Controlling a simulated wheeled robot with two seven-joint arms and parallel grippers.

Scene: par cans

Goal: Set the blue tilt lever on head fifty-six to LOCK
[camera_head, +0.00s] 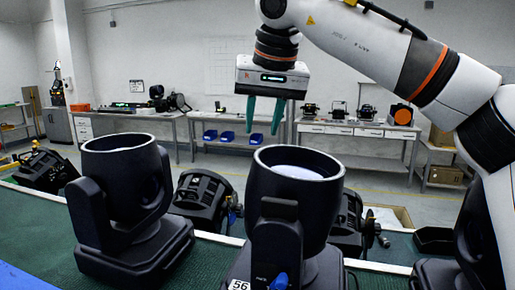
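Head fifty-six (297,195) is a black moving-head light with an open round top. It stands on the green bench at the centre front, with a white "56" label (239,285) at its base. The blue tilt lever (281,281) shows low on its front side at the bottom edge of the head view; its setting cannot be read. My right gripper (264,131) hangs above and just behind the head, pointing down. Its two green fingers are apart with nothing between them. My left gripper is not in view.
Another black head (125,180) stands to the left, and part of one shows at the right edge. Darker fixtures (203,198) lie behind them. A black tray (434,240) sits at the right. Workbenches (355,130) line the back wall. Green bench surface (215,262) is bare between the two heads.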

